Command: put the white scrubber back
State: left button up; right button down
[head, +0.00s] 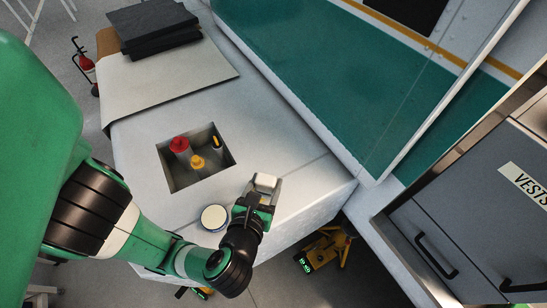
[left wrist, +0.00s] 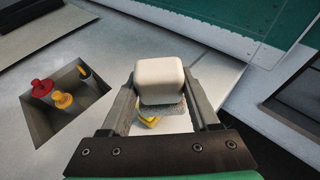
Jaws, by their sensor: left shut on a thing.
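The white scrubber (head: 264,183) is a white block with rounded edges. It also shows in the left wrist view (left wrist: 158,80), with a grey rough layer under it. My left gripper (head: 259,193) is shut on it, one finger on each side, near the right front corner of the light worktop (head: 285,215). In the left wrist view the gripper (left wrist: 161,100) fills the middle. How far the scrubber is above the worktop is hard to tell. My right gripper is not in view.
A square recess (head: 172,178) in the worktop holds red and yellow capped items and a slim dark one. A round white-topped container (head: 214,217) stands left of my gripper. Dark slabs (head: 155,25) lie at the back. A grey drawer cabinet (head: 440,230) stands right.

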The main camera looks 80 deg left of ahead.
pick_arm(q)
jog(key=shift+s+a+r, duration=0.1)
jog(key=shift+s, duration=0.05)
jog(key=shift+w+a+f, duration=0.15)
jog(key=shift+w+f, duration=0.15)
jog(key=w+a+f, duration=0.2)
jog(key=w+f, duration=0.1)
jog(key=w+a+f, duration=0.3)
jog(key=w+a+f+b, duration=0.1)
jog(key=w+a+f, duration=0.2)
jog(key=w, duration=0.1)
jog(key=shift+a+f, duration=0.25)
jog(key=shift+f, duration=0.05)
jog(key=shift+w+f, duration=0.1)
jog(key=shift+f, duration=1.4)
jog(key=shift+f, duration=0.1)
jog(key=o, duration=1.4)
jog(key=shift+c, duration=0.2)
